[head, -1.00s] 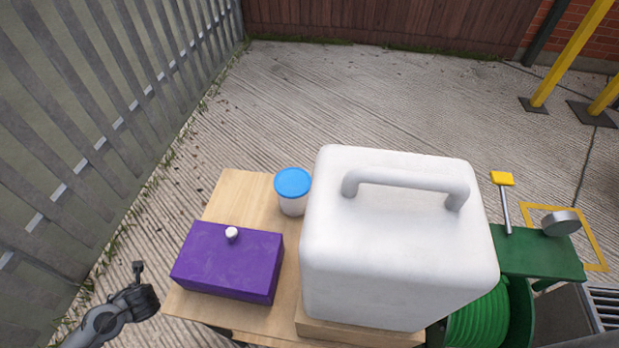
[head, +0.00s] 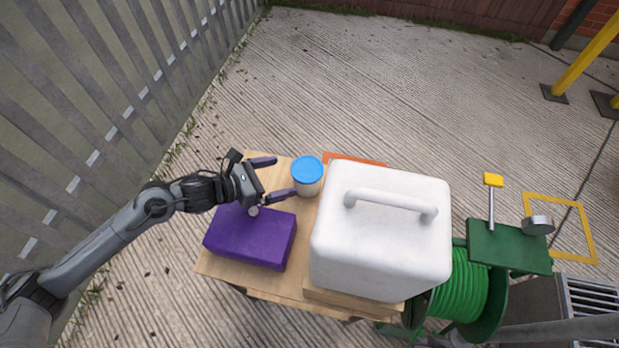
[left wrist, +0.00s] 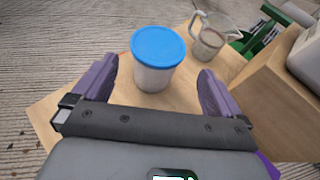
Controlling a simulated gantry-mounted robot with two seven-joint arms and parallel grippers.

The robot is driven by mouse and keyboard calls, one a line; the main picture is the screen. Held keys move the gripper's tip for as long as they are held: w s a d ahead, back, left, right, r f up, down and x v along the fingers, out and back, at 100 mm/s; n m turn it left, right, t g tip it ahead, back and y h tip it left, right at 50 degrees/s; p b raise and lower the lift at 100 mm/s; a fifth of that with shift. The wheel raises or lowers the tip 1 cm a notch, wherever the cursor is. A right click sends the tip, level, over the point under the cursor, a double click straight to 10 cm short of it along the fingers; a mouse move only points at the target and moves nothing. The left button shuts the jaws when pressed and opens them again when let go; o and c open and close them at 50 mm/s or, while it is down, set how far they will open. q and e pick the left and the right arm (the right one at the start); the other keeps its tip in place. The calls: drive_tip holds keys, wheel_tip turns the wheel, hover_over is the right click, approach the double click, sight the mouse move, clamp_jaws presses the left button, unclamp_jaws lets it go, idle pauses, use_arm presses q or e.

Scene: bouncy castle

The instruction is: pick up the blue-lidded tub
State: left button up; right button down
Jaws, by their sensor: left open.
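The blue-lidded tub (head: 307,186) has a pale, see-through body and a round blue lid. It stands upright on the wooden table (head: 265,290), left of a large white box. My left gripper (head: 284,176) is open and empty, with its purple fingers pointing right at the tub. In the left wrist view the tub (left wrist: 153,78) stands ahead, in line with the gap between the fingers (left wrist: 157,72). I cannot tell whether the fingertips reach past its near side. My right gripper is not in view.
The white handled box (head: 380,245) rises close right of the tub, on a wooden block. A purple box (head: 252,238) with a pale knob lies below my gripper. A clear jug (left wrist: 208,40) stands beyond the tub. A green hose reel (head: 460,285) stands right.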

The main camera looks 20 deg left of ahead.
sight(304, 170)
use_arm(q)
drive_tip(key=x, duration=0.4)
drive_tip(key=shift+d+b, duration=0.2)
drive_tip(key=shift+b, duration=0.1)
drive_tip(key=shift+w+d+f, duration=0.25)
drive_tip(key=shift+w+f, duration=0.1)
drive_tip(key=shift+w, duration=0.25)
drive_tip(key=b+x, duration=0.1)
drive_tip(key=x, duration=0.3)
drive_tip(key=shift+w, duration=0.1)
drive_tip(key=shift+c, duration=0.6)
drive_tip(key=c, duration=0.7)
drive_tip(key=shift+r, duration=0.1)
drive_tip(key=shift+c, duration=0.3)
